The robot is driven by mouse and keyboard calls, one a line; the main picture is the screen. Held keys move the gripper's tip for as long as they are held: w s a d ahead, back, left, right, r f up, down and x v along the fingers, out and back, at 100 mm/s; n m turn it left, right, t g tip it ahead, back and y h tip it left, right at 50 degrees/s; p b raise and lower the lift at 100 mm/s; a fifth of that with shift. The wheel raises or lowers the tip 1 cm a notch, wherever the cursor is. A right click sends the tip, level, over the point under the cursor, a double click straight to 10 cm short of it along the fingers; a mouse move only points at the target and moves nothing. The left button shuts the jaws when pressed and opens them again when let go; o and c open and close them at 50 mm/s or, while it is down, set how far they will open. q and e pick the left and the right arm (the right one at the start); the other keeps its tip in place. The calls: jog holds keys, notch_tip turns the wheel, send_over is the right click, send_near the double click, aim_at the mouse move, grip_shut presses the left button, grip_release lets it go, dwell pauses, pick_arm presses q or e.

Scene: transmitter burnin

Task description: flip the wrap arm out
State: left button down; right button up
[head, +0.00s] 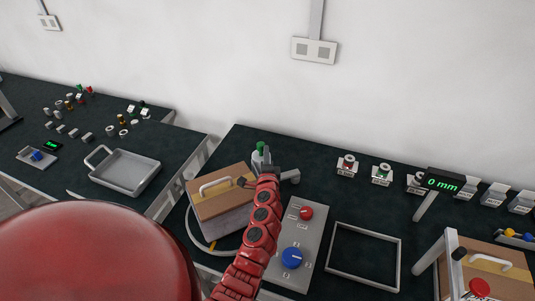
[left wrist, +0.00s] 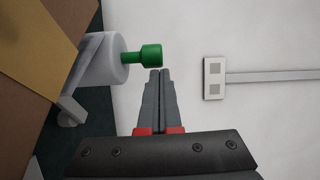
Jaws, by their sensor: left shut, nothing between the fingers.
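My left gripper (head: 267,169) reaches over the back right corner of the brown-topped box (head: 205,205). Its fingers are shut and empty in the left wrist view (left wrist: 160,76). A green knob (head: 260,146) on a pale grey cylinder stands at the box's back edge, just beyond the gripper. In the left wrist view, the green knob (left wrist: 150,54) lies just left of the fingertips; I cannot tell whether they touch. A grey stub (head: 291,176) sticks out right of the gripper. I cannot tell which part is the wrap arm. My right gripper is out of view.
A control panel (head: 311,243) with a red button and blue knob lies right of my arm. An empty frame (head: 364,281) lies farther right, near a display (head: 444,184) reading 0 mm. A grey tray (head: 126,170) is on the left table.

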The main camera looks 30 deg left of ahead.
aim_at(260, 148)
pick_arm(q)
jog(key=shift+a, duration=0.1)
jog(key=shift+w+a, duration=0.4)
jog(key=shift+a, duration=0.25)
jog(key=shift+w+a+m+t+h+b, duration=0.2)
jog(key=shift+w+a+m+t+h, duration=0.2)
jog(key=shift+a, duration=0.25)
jog(key=shift+w+a+m+t+h+b, duration=0.2)
jog(key=shift+w+a+m+h, duration=0.15)
jog(key=shift+a+h, duration=0.2)
jog(key=b+x, duration=0.1)
jog(key=x, duration=0.1)
jog(key=b+x, duration=0.1)
jog(key=x, duration=0.1)
jog(key=shift+a+f+b, duration=0.1)
jog(key=shift+a+b, duration=0.3)
jog(key=shift+a, duration=0.1)
jog(key=shift+w+a+r+b, duration=0.15)
jog(key=shift+w+a+b, duration=0.05)
jog(key=shift+w+b, duration=0.1)
jog(key=shift+w+a+r+b, duration=0.15)
jog(key=shift+w+b, duration=0.1)
jog(key=shift+w, duration=0.1)
jog(key=shift+r, duration=0.1)
